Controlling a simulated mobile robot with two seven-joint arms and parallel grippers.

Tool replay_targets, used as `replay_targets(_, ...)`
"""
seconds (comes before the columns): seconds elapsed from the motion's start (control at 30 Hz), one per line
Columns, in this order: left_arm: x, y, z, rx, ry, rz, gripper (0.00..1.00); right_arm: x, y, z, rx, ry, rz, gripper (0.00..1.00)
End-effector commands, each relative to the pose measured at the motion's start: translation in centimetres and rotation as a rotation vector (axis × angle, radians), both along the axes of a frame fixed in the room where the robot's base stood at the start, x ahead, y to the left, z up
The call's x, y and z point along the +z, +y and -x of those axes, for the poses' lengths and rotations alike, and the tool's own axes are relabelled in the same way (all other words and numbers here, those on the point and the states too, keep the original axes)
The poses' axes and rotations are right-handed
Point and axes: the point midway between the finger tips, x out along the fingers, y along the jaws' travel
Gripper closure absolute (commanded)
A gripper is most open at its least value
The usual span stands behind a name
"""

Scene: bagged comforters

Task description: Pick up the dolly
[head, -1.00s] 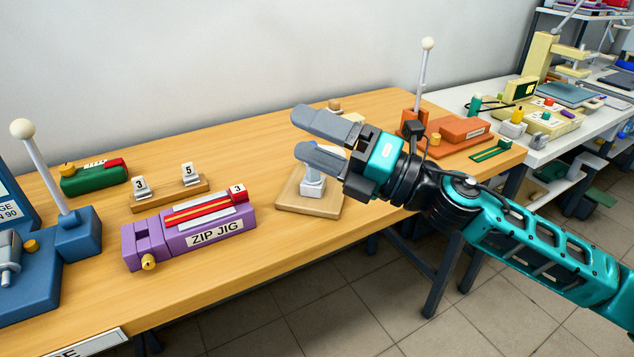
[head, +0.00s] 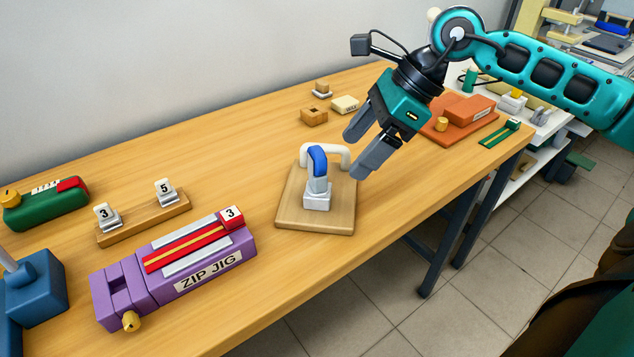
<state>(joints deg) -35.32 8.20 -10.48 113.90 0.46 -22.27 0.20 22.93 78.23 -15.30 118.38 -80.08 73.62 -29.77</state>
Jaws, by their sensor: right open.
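A light wooden board (head: 290,218) lies on the table in the middle of the head view. A white block with an upright grey and blue grip (head: 318,180) stands on it. A white arched handle (head: 338,152) is just behind this piece. No label marks any of these as the dolly. My right gripper (head: 354,154) is open and empty, its fingers pointing down and left close to the arched handle's right end. I cannot tell whether it touches the handle. My left gripper is not in view.
A purple zip jig (head: 215,262) and a wooden stand (head: 145,218) with number tags 3 and 5 are left of the board. Small wooden blocks (head: 314,116) lie behind it. An orange fixture (head: 460,117) is at the right. The table's front edge is close to the board.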

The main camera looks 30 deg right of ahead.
Motion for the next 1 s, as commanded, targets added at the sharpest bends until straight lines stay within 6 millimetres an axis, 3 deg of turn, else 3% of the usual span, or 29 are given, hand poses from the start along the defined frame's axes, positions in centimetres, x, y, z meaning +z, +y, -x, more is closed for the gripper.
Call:
replay_targets(0.2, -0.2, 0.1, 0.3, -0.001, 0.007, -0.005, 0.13, -3.0, 1.8, -1.0, 0.0, 0.0, -0.005, 0.18)
replay_targets(0.43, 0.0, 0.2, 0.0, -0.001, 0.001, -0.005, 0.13, -4.5, 2.5, -1.4, 0.0, 0.002, -0.004, 0.18)
replay_targets(0.7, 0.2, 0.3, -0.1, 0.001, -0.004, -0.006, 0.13, -7.8, 4.1, -2.5, 0.0, 0.001, -0.006, 0.18)
replay_targets(1.0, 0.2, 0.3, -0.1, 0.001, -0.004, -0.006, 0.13, -8.2, 4.3, -2.7, -0.001, -0.001, -0.003, 0.18)
